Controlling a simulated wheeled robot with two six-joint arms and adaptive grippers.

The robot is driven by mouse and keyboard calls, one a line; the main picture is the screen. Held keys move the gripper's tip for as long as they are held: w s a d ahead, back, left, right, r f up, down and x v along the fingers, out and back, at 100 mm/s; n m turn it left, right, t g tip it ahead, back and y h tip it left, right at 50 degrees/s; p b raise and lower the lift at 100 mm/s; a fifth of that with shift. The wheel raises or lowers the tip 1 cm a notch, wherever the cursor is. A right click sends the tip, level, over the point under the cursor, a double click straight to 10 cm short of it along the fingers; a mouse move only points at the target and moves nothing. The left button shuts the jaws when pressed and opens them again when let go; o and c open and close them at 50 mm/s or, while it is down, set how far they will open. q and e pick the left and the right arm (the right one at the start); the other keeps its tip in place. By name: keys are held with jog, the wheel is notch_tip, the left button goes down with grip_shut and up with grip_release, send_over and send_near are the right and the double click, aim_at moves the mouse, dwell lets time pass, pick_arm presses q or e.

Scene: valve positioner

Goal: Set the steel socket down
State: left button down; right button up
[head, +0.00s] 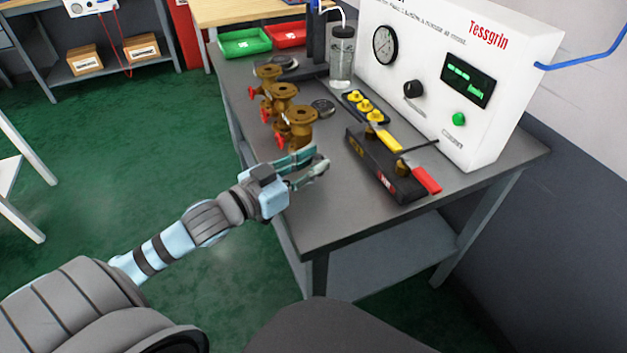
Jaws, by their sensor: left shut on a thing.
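My left gripper (316,165) is over the near left edge of the grey workbench (330,218), close in front of the nearest brass valve. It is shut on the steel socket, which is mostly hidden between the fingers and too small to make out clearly. I cannot tell whether the socket touches the bench top. My right gripper is not in view.
Brass valves (298,128) with red handles stand in a row beyond the gripper. A black block (384,170) with yellow and red handled tools lies to the right. A white Tessgrin test unit (440,75) stands behind. The bench's near corner is clear.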

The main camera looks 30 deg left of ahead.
pick_arm(q)
notch_tip(320, 180, down, 2)
jog(key=shift+f+b, duration=0.1)
jog(key=shift+b, duration=0.2)
jog(key=shift+r, duration=0.2)
jog(key=c, duration=1.3)
grip_release()
jog(key=shift+f, duration=0.1)
jog(key=shift+c, duration=0.2)
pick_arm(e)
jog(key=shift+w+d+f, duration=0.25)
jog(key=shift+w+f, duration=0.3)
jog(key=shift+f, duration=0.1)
